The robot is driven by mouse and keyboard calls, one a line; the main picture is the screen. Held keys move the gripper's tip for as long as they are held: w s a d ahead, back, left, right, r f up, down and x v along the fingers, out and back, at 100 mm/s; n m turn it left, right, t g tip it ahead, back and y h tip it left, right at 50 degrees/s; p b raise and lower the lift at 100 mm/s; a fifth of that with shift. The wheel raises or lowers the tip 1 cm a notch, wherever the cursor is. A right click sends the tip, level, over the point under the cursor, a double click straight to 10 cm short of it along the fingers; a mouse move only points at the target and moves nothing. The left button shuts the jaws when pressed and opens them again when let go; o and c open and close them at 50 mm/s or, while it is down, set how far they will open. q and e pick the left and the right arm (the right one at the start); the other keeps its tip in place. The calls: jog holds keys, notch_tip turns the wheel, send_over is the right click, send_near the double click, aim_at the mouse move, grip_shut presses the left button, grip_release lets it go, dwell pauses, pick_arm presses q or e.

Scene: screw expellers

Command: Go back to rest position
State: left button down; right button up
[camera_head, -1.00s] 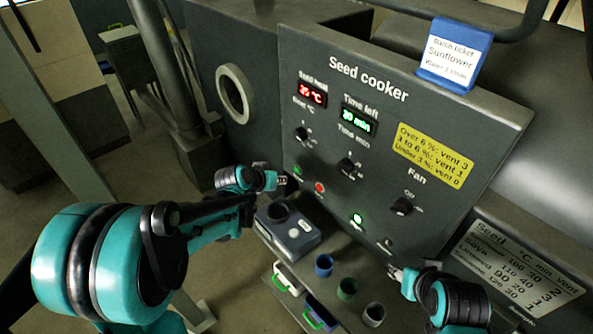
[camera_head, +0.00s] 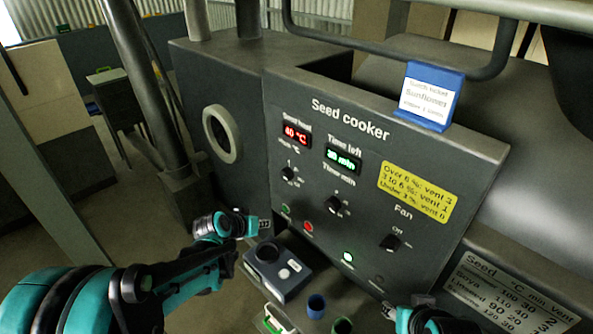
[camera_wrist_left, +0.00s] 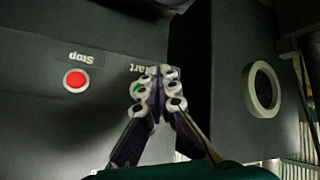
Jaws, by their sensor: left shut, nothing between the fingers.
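My left gripper (camera_head: 262,226) is in front of the seed cooker panel (camera_head: 345,120), at the lower left near the green start button (camera_head: 285,209) and the red stop button (camera_head: 308,226). In the left wrist view its fingertips (camera_wrist_left: 157,78) are closed together and empty. They partly hide the start label and green button, with the red stop button (camera_wrist_left: 76,80) beside them. Whether they touch the panel is unclear. My right gripper (camera_head: 389,311) is at the bottom edge, mostly cut off, and its jaws are too small to read.
A blue-grey device with a round well (camera_head: 280,270) stands on the shelf below the panel. A blue cup (camera_head: 316,306) and a green cup (camera_head: 342,325) are right of it. A blue batch ticket holder (camera_head: 430,97) sits on the cooker's top edge. Open floor lies left.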

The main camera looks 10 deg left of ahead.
pick_arm(q)
jog(key=s+r+g+y+b, duration=0.1)
jog(key=s+y+b, duration=0.2)
jog(key=s, duration=2.1)
jog(key=shift+d+r+g, duration=0.15)
jog(key=shift+d+g, duration=0.15)
jog(key=shift+d, duration=0.1)
